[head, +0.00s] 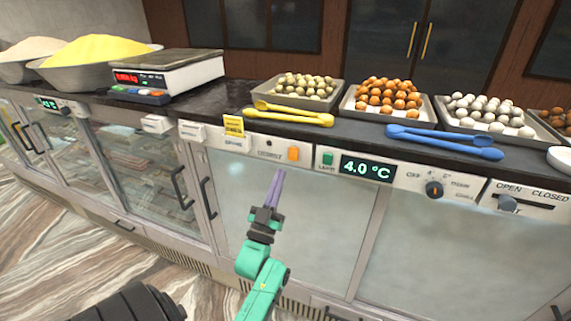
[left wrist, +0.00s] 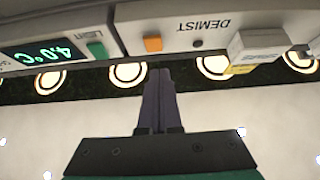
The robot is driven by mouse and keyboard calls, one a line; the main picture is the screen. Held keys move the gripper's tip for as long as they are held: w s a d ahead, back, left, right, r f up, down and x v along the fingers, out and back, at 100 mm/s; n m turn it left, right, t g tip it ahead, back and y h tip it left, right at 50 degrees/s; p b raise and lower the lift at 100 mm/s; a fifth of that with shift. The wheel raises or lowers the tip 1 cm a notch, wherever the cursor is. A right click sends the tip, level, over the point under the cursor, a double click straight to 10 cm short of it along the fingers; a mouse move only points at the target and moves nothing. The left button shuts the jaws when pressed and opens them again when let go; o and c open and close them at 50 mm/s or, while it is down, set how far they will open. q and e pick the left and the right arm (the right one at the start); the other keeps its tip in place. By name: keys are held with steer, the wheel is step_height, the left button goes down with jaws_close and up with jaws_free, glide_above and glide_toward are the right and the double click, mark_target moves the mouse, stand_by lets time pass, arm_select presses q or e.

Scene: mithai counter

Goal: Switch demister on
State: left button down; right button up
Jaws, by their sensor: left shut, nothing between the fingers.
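The demister switch (head: 293,153) is a small orange rocker on the pale control strip of the counter, beside the DEMIST label. A small dark round spot (head: 269,143) sits left of it and looks unlit. The switch (left wrist: 153,44) also shows in the left wrist view, with the DEMIST lettering (left wrist: 204,25) upside down. My left gripper (head: 279,174) is shut and empty. Its purple fingers point up at the strip, just below and left of the switch in the head view. In the wrist view the fingertips (left wrist: 160,74) lie just below the switch, apart from it in the picture.
A green LIGHT switch (head: 327,158) and a 4.0 °C display (head: 367,168) are to the right, then a knob (head: 434,189) and an OPEN/CLOSED slider (head: 507,203). Yellow tongs (head: 292,116) and blue tongs (head: 445,142) lie on the counter above. A yellow tag (head: 233,126) stands left.

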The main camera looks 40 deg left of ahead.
mark_target(290, 157)
arm_select(q)
steer(key=w, duration=0.1)
steer(key=w+a, duration=0.1)
steer(key=w, duration=0.2)
steer(key=shift+w+a+f+p, duration=0.1)
steer(key=shift+w+a+p, duration=0.15)
steer(key=shift+a+p, duration=0.1)
arm_select(e)
steer(key=shift+a+r, duration=0.3)
steer(key=shift+r, duration=0.35)
arm_select(q)
steer(key=shift+s, duration=0.1)
arm_select(e)
steer(key=shift+f, duration=0.1)
